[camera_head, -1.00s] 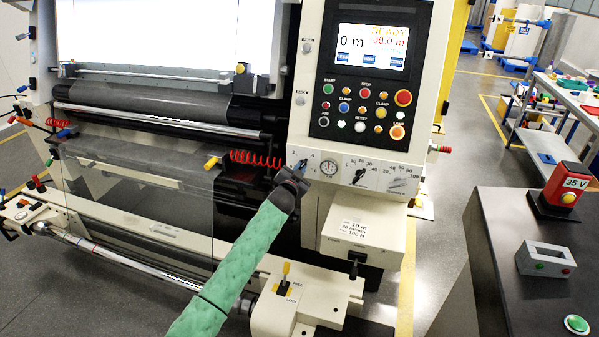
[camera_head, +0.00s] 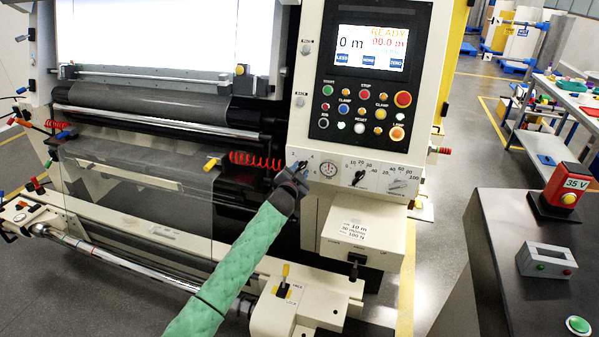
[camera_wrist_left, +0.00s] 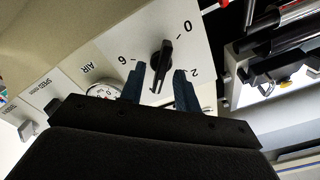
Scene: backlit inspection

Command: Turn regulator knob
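The regulator knob (camera_wrist_left: 163,60) is a black pointer knob on a pale panel with a scale marked 0, 2 and 6, beside the AIR gauge (camera_wrist_left: 103,91). My left gripper (camera_wrist_left: 159,70) is open, with its two dark blue fingers on either side of the knob. Gaps show between fingers and knob, so it is not clamped. In the head view my left gripper (camera_head: 299,168) is at the panel's left end, left of the round gauge (camera_head: 328,169), and mostly hides the knob. My right gripper is not in view.
Two more dials, the middle dial (camera_head: 360,176) and the right dial (camera_head: 402,186), sit right of the gauge. A button panel (camera_head: 366,110) and lit screen (camera_head: 371,46) are above. A red coiled cable (camera_head: 257,159) hangs just left of the gripper.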

